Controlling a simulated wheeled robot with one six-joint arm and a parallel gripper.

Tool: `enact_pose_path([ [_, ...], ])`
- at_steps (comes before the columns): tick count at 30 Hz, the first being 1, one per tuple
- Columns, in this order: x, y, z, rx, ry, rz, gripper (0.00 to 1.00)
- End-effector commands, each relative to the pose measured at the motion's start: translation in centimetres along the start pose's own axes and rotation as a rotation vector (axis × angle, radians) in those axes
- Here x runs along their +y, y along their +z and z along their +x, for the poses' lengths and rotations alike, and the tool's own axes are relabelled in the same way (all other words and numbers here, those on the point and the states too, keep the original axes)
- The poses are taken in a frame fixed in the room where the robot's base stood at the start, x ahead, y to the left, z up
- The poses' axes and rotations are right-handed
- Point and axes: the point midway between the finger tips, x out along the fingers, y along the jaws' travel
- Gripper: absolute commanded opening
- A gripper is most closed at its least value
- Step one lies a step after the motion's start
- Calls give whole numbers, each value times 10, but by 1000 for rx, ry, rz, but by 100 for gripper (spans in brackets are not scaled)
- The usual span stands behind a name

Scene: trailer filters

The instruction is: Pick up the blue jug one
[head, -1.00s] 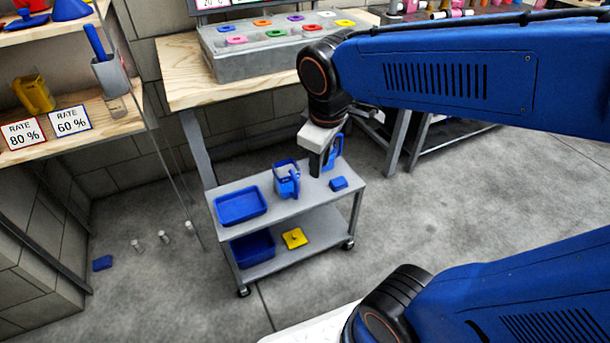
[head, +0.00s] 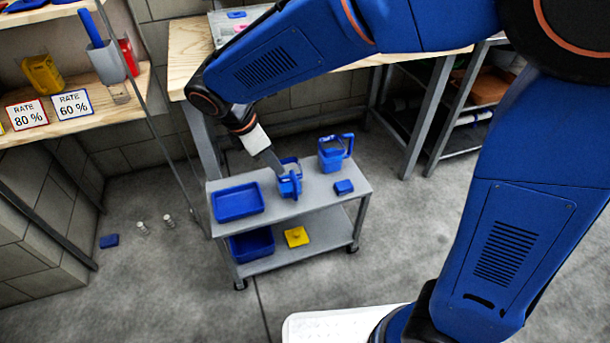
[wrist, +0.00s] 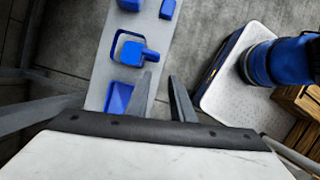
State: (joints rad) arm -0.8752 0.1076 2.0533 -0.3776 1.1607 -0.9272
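A blue jug (head: 289,187) stands on the top shelf of the grey cart, beside the blue tray; its handle faces my body. A second blue jug (head: 329,158) stands farther right, with its handle to the right. My gripper (head: 277,168) points down just above and behind the first jug and partly overlaps it. In the wrist view my gripper (wrist: 161,80) has two fingers apart with nothing between them. The first jug (wrist: 128,50) is ahead of the fingertips, its handle (wrist: 150,55) to the right. Whether a finger touches it I cannot tell.
The cart's top shelf (head: 312,202) also holds a blue tray (head: 262,202) and a small blue block (head: 344,187). Its lower shelf holds a blue bin (head: 251,244) and a yellow piece (head: 297,236). A wooden workbench (head: 185,60) stands behind. Floor in front is mostly clear.

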Motion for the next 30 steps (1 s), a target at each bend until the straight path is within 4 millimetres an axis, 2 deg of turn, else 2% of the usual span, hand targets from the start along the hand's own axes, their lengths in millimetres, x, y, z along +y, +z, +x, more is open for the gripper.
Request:
enact_pose_path([
  [3,4,-14,1,-14,1,-52,22],
  [8,5,-16,12,-18,-1,-65,22],
  [24,5,-14,104,-18,-2,-61,22],
  [30,5,-14,122,-18,0,-61,22],
])
